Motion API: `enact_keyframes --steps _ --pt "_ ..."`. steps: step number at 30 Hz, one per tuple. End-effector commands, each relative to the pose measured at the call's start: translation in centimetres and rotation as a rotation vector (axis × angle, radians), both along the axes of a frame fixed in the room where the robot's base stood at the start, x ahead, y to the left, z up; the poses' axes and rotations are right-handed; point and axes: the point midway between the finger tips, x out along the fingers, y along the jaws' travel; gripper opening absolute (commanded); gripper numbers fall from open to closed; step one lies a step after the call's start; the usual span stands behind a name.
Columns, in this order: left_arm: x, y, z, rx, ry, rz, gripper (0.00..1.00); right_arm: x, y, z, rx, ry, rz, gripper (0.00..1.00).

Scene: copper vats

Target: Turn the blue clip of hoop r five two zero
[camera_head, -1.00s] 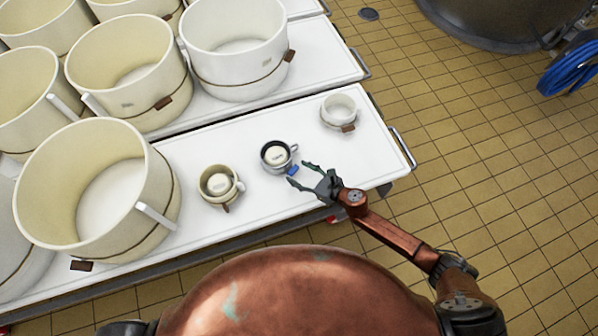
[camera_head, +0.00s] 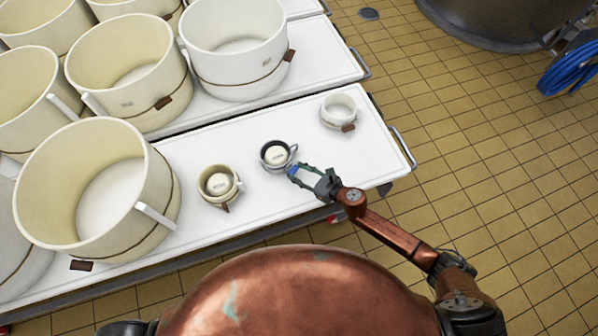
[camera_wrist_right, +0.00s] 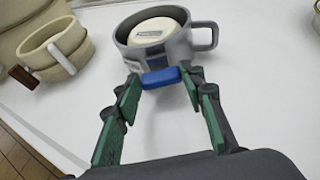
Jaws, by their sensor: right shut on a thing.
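A small grey hoop (camera_head: 277,155) with a pale round insert stands on the white table, between a cream hoop and a white one. In the right wrist view this grey hoop (camera_wrist_right: 160,50) has a side handle at right and a blue clip (camera_wrist_right: 161,78) low on its near side. My right gripper (camera_head: 297,171) is shut on the blue clip (camera_head: 293,170), one green-padded finger at each end of it. It reaches in from the right. A label on the insert is too small to read. My left gripper is out of view.
The cream hoop (camera_head: 219,184) stands to the left and the small white hoop (camera_head: 339,111) to the right on the same white table (camera_head: 372,152). Large cream and white hoops (camera_head: 95,190) crowd the left. The table's front right part is clear.

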Motion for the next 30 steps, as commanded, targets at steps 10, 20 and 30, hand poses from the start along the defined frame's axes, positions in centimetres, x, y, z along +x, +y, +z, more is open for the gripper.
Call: enact_keyframes --steps 10,20,30 --pt "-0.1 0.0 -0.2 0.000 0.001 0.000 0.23 0.2 -0.2 -0.1 0.054 0.062 0.000 0.13" --pt "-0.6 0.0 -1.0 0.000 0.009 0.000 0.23 0.5 -0.5 -0.3 0.213 0.240 -0.001 0.13" --pt "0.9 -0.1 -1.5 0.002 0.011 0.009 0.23 0.7 -0.6 -0.4 0.356 0.397 0.000 0.13"
